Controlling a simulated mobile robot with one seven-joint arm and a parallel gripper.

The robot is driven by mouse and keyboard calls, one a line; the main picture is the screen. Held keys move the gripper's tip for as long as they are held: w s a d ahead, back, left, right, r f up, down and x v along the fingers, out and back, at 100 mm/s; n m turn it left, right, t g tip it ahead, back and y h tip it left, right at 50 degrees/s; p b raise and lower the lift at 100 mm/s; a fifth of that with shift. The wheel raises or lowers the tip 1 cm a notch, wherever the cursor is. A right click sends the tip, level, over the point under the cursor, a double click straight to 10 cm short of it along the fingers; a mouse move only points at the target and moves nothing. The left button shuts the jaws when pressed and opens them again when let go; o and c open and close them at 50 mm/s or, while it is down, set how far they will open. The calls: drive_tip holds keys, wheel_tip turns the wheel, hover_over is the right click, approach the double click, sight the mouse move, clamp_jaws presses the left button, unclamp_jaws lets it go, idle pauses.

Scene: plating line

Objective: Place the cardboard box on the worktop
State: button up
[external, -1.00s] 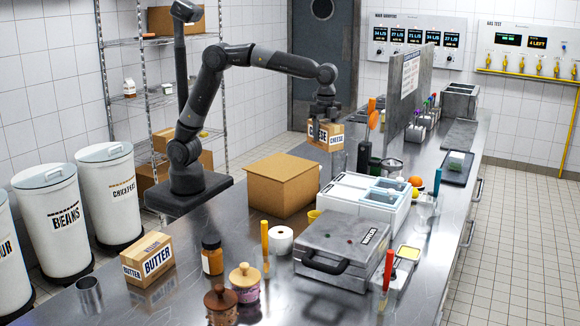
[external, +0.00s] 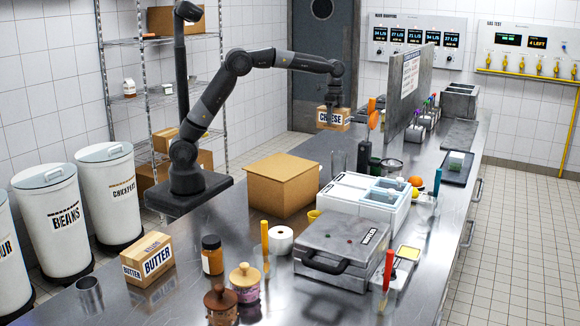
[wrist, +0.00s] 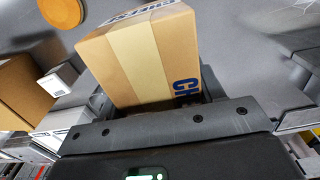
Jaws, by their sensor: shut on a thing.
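A cardboard box labelled CHEESE (external: 333,120) is held in my gripper (external: 335,106), near the far left edge of the steel worktop (external: 205,293) in the external view. The gripper points down and is shut on the box. In the wrist view the box (wrist: 150,58) fills the space in front of the jaws, with its tape strip and part of the blue lettering showing. The gap between the box's underside and the worktop cannot be judged.
A larger plain brown box (external: 283,183) stands mid-worktop. Drinking glasses and a dark bottle (external: 364,156) stand just in front of the held box. An upright grey panel (external: 405,85) is to its right. A butter box (external: 148,260) sits at the front left.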

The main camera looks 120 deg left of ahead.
drive_tip(key=shift+f, duration=1.65)
drive_tip(key=s+a+f, duration=0.1)
drive_tip(key=a+f, duration=0.1)
drive_tip(key=a, duration=0.1)
drive_tip(key=s+a+f, duration=0.1)
drive_tip(key=a+f, duration=0.1)
drive_tip(key=a, duration=0.2)
drive_tip(key=s+a+f, duration=0.1)
drive_tip(key=a+f, duration=0.2)
drive_tip(key=a, duration=0.1)
drive_tip(key=shift+s, duration=0.15)
drive_tip(key=shift+f, duration=1.95)
drive_tip(key=shift+f, duration=0.15)
drive_tip(key=o, duration=1.4)
wheel_tip(320, 180, up, 12)
drive_tip(key=shift+r, duration=0.15)
